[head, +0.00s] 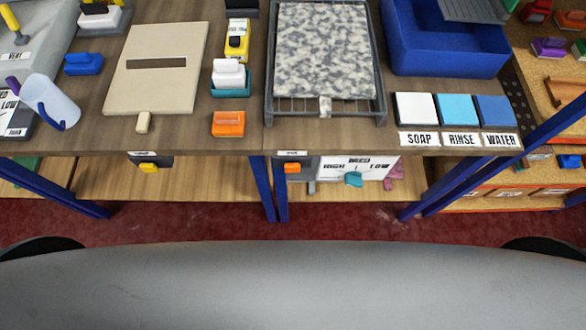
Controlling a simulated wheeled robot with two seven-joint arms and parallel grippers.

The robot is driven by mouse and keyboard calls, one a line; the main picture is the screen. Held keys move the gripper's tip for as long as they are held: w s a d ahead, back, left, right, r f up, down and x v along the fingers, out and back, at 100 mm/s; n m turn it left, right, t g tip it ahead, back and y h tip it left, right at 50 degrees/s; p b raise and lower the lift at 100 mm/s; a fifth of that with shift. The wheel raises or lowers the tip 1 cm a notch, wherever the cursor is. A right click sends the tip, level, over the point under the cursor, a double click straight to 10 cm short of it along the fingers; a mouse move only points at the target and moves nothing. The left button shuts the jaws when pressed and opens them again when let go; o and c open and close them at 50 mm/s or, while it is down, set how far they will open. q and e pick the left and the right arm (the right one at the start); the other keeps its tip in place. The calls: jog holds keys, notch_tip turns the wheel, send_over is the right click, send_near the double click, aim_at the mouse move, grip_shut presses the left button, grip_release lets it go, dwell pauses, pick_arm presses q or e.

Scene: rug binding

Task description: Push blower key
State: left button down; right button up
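No key in the head view carries a label I can read as blower. An orange key (292,168) sits on a small dark box under the front edge of the table, below the rack. A yellow key (149,167) sits on a similar box further left. Each box has a small white label too small to read. I cannot tell which one is the blower key. Neither of my grippers is in view.
A dial panel (334,165) with a teal knob is right of the orange key. A speckled rug (324,50) lies on a grey rack (381,108). SOAP, RINSE and WATER pads and a blue bin (447,62) are right. Blue table legs (262,190) stand below.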

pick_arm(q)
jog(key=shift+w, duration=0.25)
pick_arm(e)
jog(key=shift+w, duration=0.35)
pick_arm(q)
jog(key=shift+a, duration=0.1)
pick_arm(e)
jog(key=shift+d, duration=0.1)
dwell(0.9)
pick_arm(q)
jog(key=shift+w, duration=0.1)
